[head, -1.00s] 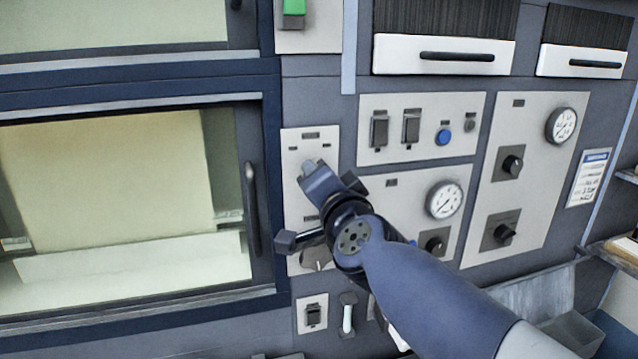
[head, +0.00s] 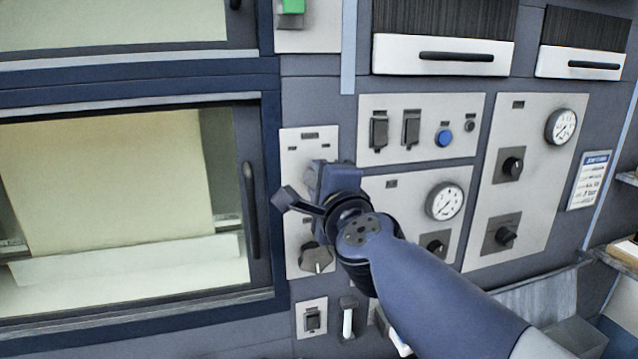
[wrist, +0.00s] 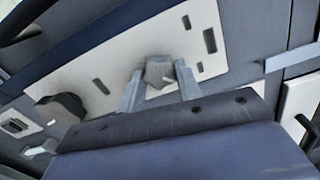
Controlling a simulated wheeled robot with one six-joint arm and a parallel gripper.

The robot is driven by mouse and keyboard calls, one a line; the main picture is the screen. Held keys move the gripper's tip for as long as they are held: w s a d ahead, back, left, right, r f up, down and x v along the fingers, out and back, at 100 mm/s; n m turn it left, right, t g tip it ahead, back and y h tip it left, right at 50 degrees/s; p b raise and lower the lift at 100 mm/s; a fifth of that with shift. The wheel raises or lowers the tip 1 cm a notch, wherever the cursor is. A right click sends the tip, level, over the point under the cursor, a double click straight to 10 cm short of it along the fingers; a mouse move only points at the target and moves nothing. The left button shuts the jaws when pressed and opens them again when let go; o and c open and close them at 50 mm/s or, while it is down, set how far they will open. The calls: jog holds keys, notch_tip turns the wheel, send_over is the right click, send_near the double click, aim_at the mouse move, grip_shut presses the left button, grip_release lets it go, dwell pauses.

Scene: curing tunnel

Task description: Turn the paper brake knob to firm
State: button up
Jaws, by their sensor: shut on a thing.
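A small grey knob (wrist: 158,72) sits on the narrow pale panel (head: 292,150) right of the large window. Labels are too blurred to read, so I cannot confirm its name or setting. My gripper (wrist: 157,86) is shut on this knob, one finger on each side, in the wrist view. In the head view my gripper (head: 328,178) covers the knob and the middle of the panel. The panel looks strongly tilted in the wrist view. A second, darker knob (head: 316,258) is low on the same panel, clear of the fingers; it also shows in the wrist view (wrist: 62,108).
A black door handle (head: 250,210) stands close to the left of my wrist. To the right are a switch panel with a blue button (head: 444,138), a gauge (head: 444,201) and further black knobs (head: 512,166). A switch (head: 312,319) and lever (head: 348,318) are below.

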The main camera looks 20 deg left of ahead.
jog(key=shift+f+m, duration=0.1)
jog(key=shift+m, duration=0.2)
jog(key=o, duration=1)
jog(key=shift+p+v, duration=0.85)
jog(key=shift+v, duration=4.55)
jog(key=b+x, duration=0.1)
jog(key=x, duration=1)
jog(key=shift+s+b, duration=0.1)
jog(key=shift+b, duration=0.25)
